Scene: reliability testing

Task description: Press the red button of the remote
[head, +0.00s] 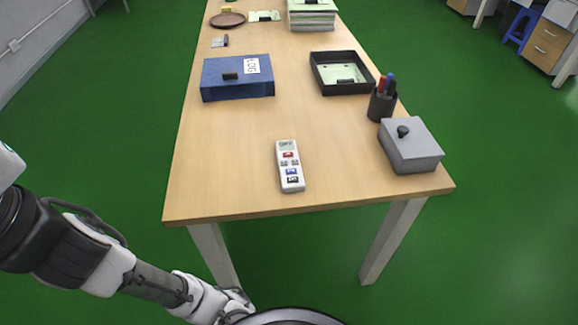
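A white remote (290,166) lies on the wooden table (230,160), close to the near edge and a little right of the tabletop's middle. It has a small grey screen reading "OFF" at its far end. The red button (288,155) sits just below that screen. Grey, blue and dark buttons follow toward the near end. My arm comes in from the left edge and runs down to the bottom of the picture, in front of and below the table. My gripper is not clearly visible, and nothing of mine touches the remote.
A blue log box (237,85) lies behind the remote to the left. A black tray (342,93), a pen cup (381,105) and a grey box with a dark knob (411,150) stand to the right. The tabletop around the remote is clear.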

